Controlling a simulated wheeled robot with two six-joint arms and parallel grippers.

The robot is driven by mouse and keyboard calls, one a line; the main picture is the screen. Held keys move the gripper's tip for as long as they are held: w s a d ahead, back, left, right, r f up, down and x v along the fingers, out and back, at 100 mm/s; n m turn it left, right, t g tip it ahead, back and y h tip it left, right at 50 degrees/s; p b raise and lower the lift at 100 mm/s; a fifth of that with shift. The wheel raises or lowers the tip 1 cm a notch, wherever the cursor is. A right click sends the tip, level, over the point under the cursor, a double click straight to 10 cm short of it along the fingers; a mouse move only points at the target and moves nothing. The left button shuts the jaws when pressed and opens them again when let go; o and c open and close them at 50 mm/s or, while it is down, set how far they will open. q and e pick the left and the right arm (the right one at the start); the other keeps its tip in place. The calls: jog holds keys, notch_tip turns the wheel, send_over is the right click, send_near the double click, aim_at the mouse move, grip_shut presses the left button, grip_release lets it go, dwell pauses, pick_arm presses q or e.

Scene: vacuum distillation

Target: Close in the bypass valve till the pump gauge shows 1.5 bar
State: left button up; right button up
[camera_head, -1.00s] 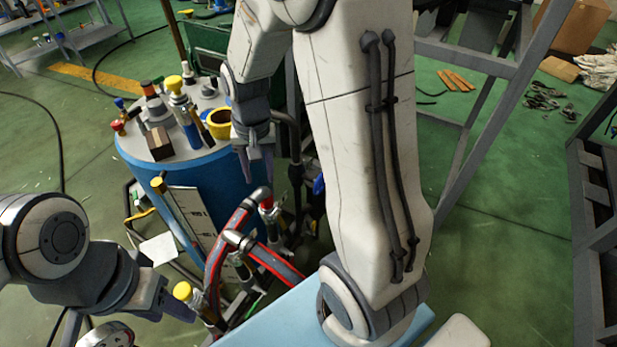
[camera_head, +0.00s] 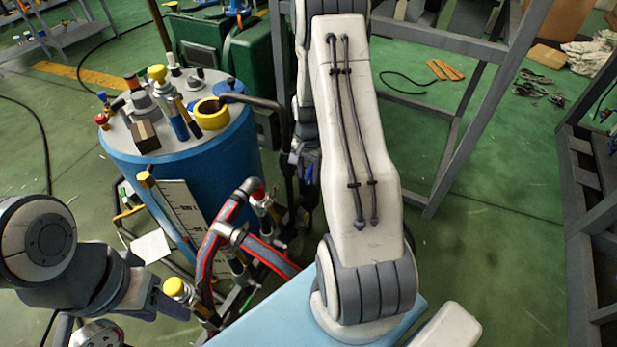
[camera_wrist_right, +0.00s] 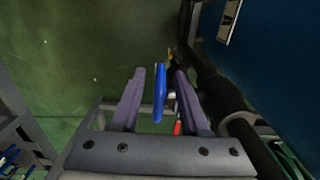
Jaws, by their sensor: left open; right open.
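A blue handle (camera_wrist_right: 160,92) stands between the two fingers of my right gripper (camera_wrist_right: 158,97) in the right wrist view. My left gripper (camera_head: 163,303) is open and empty at lower left, near a yellow-capped fitting (camera_head: 174,287). A round dial (camera_head: 98,335) is cut off at the bottom edge; its reading is illegible.
The blue tank (camera_head: 190,185) carries several fittings and a yellow ring (camera_head: 211,113) on its lid. Red-striped hoses (camera_head: 213,250) bend up in front of it. A grey metal frame (camera_head: 455,150) stands at right. Dark pipe (camera_wrist_right: 215,85) runs close to the right finger.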

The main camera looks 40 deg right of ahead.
jog(key=shift+f, duration=0.7)
grip_shut()
jog(key=shift+r+y+p, duration=0.35)
jog(key=shift+y+p, duration=0.05)
jog(key=shift+p, duration=0.65)
jog(key=shift+f+g+y+p, duration=0.1)
jog(key=shift+g+y+p, duration=0.25)
jog(key=shift+y, duration=0.25)
grip_release()
